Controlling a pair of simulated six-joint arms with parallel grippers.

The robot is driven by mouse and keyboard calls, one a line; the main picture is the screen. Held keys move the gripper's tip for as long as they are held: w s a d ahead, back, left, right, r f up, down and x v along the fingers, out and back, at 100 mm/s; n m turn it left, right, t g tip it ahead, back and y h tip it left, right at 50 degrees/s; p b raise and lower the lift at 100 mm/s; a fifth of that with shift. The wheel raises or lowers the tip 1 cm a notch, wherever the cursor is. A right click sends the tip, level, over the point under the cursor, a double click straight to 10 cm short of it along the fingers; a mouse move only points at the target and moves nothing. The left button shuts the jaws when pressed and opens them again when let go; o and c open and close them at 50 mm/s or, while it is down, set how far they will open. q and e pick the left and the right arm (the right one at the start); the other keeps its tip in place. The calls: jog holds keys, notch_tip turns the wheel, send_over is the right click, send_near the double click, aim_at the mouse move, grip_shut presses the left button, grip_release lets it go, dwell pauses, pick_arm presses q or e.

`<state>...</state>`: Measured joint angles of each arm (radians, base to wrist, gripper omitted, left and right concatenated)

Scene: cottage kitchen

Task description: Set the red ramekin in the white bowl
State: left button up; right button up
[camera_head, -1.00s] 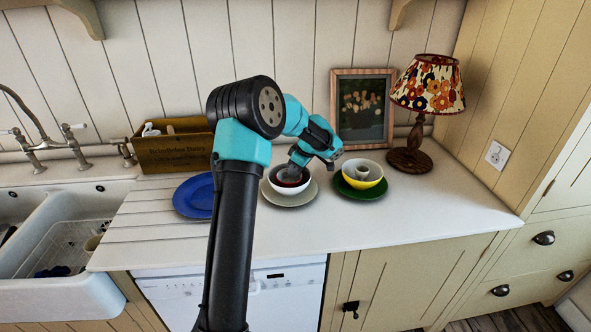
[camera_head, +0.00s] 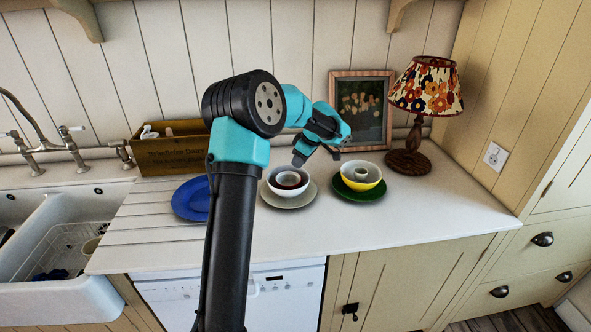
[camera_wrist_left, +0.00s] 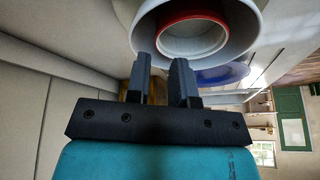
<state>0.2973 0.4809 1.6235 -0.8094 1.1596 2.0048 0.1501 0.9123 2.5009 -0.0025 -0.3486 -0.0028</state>
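The red ramekin (camera_wrist_left: 168,42), pale inside with a red rim, sits inside the white bowl (camera_wrist_left: 252,42) in the left wrist view. In the head view the white bowl (camera_head: 285,191) stands upright on a pale plate (camera_head: 290,202), with the ramekin (camera_head: 289,178) showing small and dark inside it. My left gripper (camera_head: 298,161) is just above the bowl's back rim. In the left wrist view the gripper (camera_wrist_left: 162,75) has its two fingers apart with nothing between them, clear of the ramekin. My right gripper is not in view.
A yellow bowl (camera_head: 362,185) holding a small pale cup stands on a green plate (camera_head: 378,194) to the right. A blue plate (camera_head: 188,199) is at left, partly behind my arm. A lamp (camera_head: 408,160) and picture frame stand behind. The front counter is clear.

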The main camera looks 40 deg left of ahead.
pick_arm(q)
jog(key=v, duration=0.6)
jog(key=shift+d+r, duration=0.2)
jog(key=shift+r, duration=0.15)
jog(key=shift+w, duration=0.1)
